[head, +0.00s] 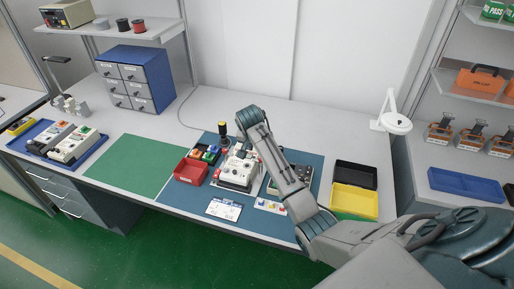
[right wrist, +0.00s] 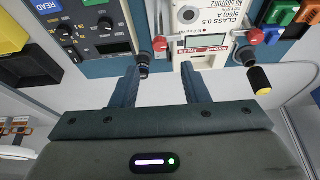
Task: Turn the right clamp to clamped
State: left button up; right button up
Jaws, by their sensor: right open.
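A white meter in a test stand (head: 238,174) sits on the blue mat, partly hidden by my right arm. In the right wrist view, the meter (right wrist: 203,18) has a red-knobbed clamp lever on each side. One red knob (right wrist: 160,44) lies just beyond my right gripper's fingertips, on the side towards the dial instrument; the other red knob (right wrist: 243,36) is on the opposite side. I cannot tell either clamp's state. My right gripper (right wrist: 163,75) is open with nothing between its fingers. A black-tipped part (right wrist: 143,65) shows beside one finger. My left gripper is not in view.
The dial instrument (right wrist: 95,30) stands close beside the meter. A yellow-topped black post (head: 222,130) is behind the meter. A red bin (head: 190,172) is left of it; a yellow bin (head: 354,201) is to the right. The green mat (head: 135,168) is clear.

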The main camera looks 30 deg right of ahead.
jog(key=shift+v, duration=1.25)
